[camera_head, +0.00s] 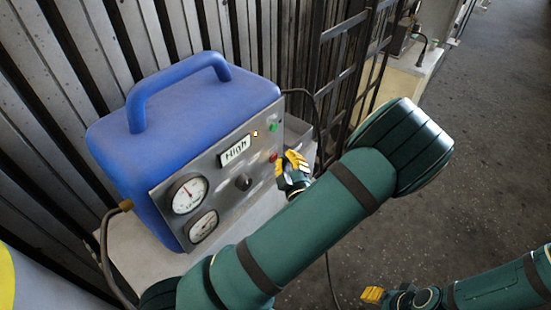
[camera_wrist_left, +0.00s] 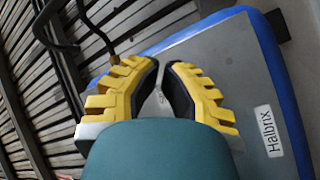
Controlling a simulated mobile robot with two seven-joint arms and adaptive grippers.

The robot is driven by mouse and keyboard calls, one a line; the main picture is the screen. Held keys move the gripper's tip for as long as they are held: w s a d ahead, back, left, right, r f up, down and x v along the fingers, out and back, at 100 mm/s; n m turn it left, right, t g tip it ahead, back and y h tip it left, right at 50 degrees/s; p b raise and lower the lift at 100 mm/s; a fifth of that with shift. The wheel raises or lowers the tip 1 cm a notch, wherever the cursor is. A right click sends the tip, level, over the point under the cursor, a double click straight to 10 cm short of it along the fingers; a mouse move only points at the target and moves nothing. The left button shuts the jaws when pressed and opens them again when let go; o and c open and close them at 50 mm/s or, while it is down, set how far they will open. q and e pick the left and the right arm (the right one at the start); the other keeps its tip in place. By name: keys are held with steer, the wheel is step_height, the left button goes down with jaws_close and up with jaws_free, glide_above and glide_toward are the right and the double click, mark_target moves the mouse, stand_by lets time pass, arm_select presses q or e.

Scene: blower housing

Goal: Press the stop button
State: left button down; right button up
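The blue machine (camera_head: 185,105) has a grey front panel (camera_head: 222,180) facing right. A red button (camera_head: 272,157) is on the panel's right part, below a green button (camera_head: 274,127). Any label on them is too small to read. My left gripper (camera_head: 288,164) is just right of the red button, partly in front of it; I cannot tell whether they touch. In the left wrist view its yellow fingers (camera_wrist_left: 163,70) nearly meet at the tips, with nothing held. My right gripper (camera_head: 371,295) is low at the right, away from the machine; its finger opening is unclear.
The machine stands on a pale table (camera_head: 140,255). A metal slat wall is behind. Open floor (camera_head: 480,130) lies to the right.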

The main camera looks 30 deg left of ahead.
arm_select(q)
steer(key=shift+a, duration=0.4)
stand_by(0.3)
steer(key=shift+d, duration=0.1)
steer(key=shift+d+b, duration=0.35)
steer(key=shift+b, duration=0.1)
steer(key=d, duration=0.6)
steer(key=shift+s+b, duration=0.4)
steer(key=shift+b, duration=0.05)
stand_by(0.6)
